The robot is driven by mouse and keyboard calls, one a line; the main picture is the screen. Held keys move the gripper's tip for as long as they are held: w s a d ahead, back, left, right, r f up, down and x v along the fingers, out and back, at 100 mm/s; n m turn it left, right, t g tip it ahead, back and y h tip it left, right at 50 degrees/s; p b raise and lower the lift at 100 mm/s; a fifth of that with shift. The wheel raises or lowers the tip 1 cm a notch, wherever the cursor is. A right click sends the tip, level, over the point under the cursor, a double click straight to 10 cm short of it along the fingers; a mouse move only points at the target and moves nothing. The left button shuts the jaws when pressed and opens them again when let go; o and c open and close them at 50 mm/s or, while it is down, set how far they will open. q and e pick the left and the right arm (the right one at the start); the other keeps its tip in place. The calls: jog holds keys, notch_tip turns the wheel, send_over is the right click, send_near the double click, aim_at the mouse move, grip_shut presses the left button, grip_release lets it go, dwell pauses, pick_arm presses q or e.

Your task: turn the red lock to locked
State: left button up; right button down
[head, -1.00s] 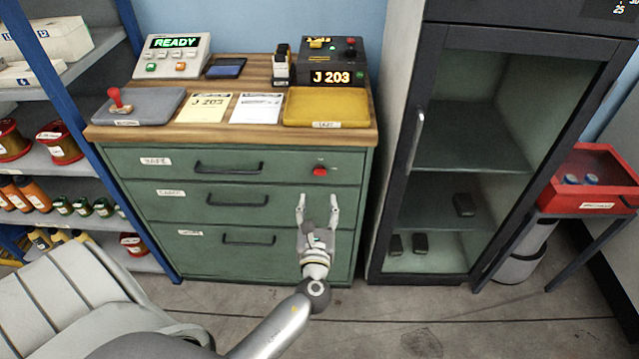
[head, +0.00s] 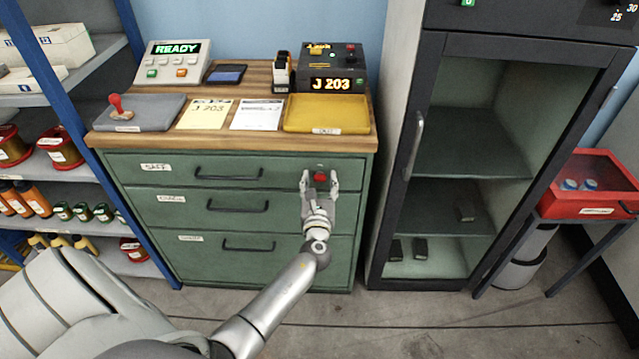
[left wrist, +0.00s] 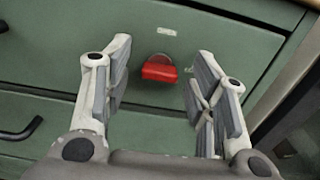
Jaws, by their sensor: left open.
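The red lock (head: 320,177) is a small red knob on the right side of the green top drawer (head: 270,172). In the left wrist view the red lock (left wrist: 159,70) shows as a red block on a round base, with a small pale label above it. My left gripper (head: 320,178) is open in front of the lock. In the left wrist view the fingers of my left gripper (left wrist: 159,85) stand on either side of the lock, apart from it. Nothing is between them but the lock ahead. My right gripper is not in view.
The cabinet's wooden top (head: 265,90) holds a yellow tray (head: 326,113), a grey tray (head: 150,115) and several devices. Black drawer handles (head: 228,175) stick out left of the lock. A tall glass-doored cabinet (head: 480,150) stands at right. Open floor lies in front.

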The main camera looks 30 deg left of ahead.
pick_arm(q)
grip_shut()
jog(key=shift+f+n+b, duration=0.15)
jog(key=shift+n+b, duration=0.35)
grip_release()
jog(key=v, duration=1.2)
